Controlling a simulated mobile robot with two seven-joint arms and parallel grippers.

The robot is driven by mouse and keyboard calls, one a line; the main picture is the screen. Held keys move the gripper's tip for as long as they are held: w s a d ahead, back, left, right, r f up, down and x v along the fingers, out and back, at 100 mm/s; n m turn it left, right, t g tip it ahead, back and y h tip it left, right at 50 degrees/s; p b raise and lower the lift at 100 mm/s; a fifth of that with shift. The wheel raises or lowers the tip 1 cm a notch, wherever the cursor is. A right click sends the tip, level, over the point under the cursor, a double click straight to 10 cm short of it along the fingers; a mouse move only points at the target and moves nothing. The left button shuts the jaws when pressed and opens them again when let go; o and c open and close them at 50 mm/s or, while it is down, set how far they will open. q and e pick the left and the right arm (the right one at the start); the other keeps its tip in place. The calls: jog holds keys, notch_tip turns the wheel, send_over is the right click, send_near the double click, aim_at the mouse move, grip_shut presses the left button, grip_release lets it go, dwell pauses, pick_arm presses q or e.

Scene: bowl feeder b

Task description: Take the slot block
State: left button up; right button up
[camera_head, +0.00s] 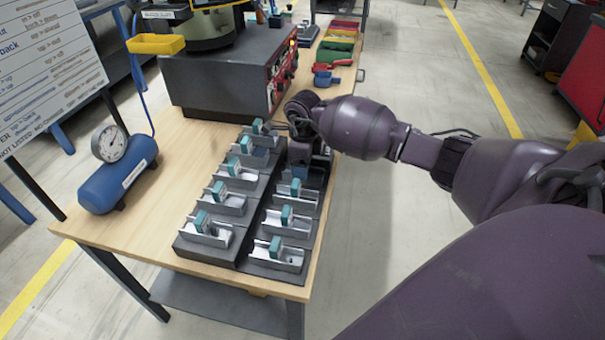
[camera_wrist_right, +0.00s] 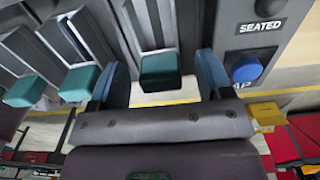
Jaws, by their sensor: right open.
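Several teal blocks stand upright in light metal channel pieces on two dark racks; a near one (camera_head: 287,215) is in plain view. My right gripper (camera_head: 298,168) is over the right rack at its far part and hides some pieces there. In the right wrist view a teal block (camera_wrist_right: 160,72) shows between the two blue fingertips of the open right gripper (camera_wrist_right: 165,80). I cannot tell whether the fingers touch it. Another teal block (camera_wrist_right: 80,82) lies just left of the left finger. My left gripper is out of view.
A dark machine (camera_head: 225,75) stands behind the racks on the wooden table (camera_head: 130,212). A blue air tank with a gauge (camera_head: 118,185) is at left. In the wrist view a blue button (camera_wrist_right: 246,68) under a "SEATED" label is close to the right finger.

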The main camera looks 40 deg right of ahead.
jog(key=shift+f, duration=0.8)
jog(key=c, duration=1)
jog(key=shift+c, duration=0.8)
jog(key=shift+r, duration=0.15)
